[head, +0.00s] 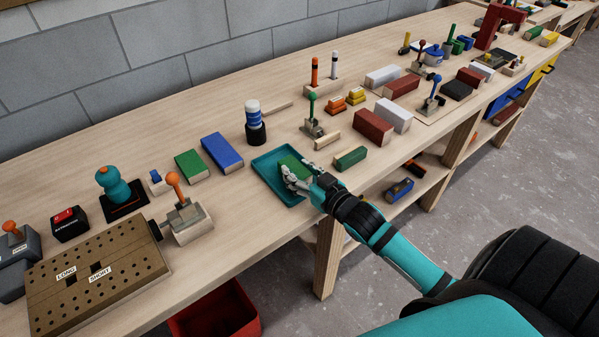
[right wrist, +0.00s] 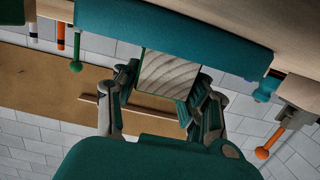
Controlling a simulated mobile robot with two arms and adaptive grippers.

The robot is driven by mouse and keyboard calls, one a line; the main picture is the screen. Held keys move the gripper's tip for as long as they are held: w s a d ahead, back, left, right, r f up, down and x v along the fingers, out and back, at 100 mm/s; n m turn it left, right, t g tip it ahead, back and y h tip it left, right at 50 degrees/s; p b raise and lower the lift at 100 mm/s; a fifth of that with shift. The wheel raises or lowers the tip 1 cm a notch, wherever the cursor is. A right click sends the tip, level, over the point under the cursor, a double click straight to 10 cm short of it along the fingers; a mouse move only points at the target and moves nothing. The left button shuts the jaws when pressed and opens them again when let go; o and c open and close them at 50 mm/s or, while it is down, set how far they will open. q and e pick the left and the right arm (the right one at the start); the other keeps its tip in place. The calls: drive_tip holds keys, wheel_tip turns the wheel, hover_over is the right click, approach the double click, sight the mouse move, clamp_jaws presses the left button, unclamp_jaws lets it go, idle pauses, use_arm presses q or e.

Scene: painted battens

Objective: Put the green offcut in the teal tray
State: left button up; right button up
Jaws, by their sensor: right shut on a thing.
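The teal tray (head: 267,178) lies near the front edge of the bench, and its side spans the top of the right wrist view (right wrist: 150,27). My right gripper (head: 297,181) is over the tray, shut on the green offcut (head: 291,164). The right wrist view shows the offcut's pale end grain (right wrist: 167,75) between the two fingers of the gripper (right wrist: 160,90). The offcut is within the tray's outline; I cannot tell whether it touches the tray floor. The fingers hide part of it. My left gripper is not in view.
Green blocks (head: 192,167) (head: 351,158) lie on both sides of the tray. A blue block (head: 222,150) and a striped cylinder (head: 254,122) stand nearby. A lever box (head: 187,221) and a perforated board (head: 95,276) are at left. A red bin (head: 215,312) is below.

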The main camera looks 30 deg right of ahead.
drive_tip(key=shift+f, duration=0.35)
drive_tip(key=shift+f, duration=0.1)
drive_tip(key=o, duration=1.2)
drive_tip(key=s+r+b, duration=0.1)
drive_tip(key=s+r, duration=0.1)
drive_tip(key=s, duration=1)
drive_tip(key=shift+d, duration=0.45)
